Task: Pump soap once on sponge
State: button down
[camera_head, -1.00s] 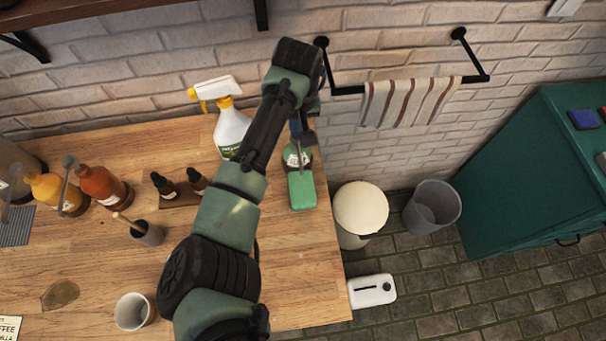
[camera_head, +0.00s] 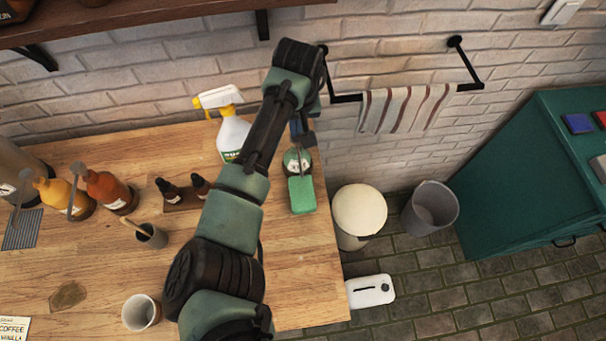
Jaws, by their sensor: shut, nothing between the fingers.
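A green sponge (camera_head: 301,196) lies flat on the wooden counter (camera_head: 285,270), near its right edge. My gripper (camera_head: 303,139) points down over the top of the bottle, shut and with nothing held. It hides the pump head, so I cannot tell whether it touches the pump. No soap can be made out on the sponge.
A white spray bottle (camera_head: 232,135) stands left of my arm. Small dark bottles (camera_head: 170,191), orange syrup bottles (camera_head: 109,192) and cups are further left. A brick wall with a towel rail (camera_head: 345,98) is behind. Bins (camera_head: 358,212) stand on the floor beyond the counter's right edge.

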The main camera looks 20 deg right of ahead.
dwell(0.4)
notch_tip(320, 180, up, 6)
jog(key=p, duration=0.6)
dwell(0.4)
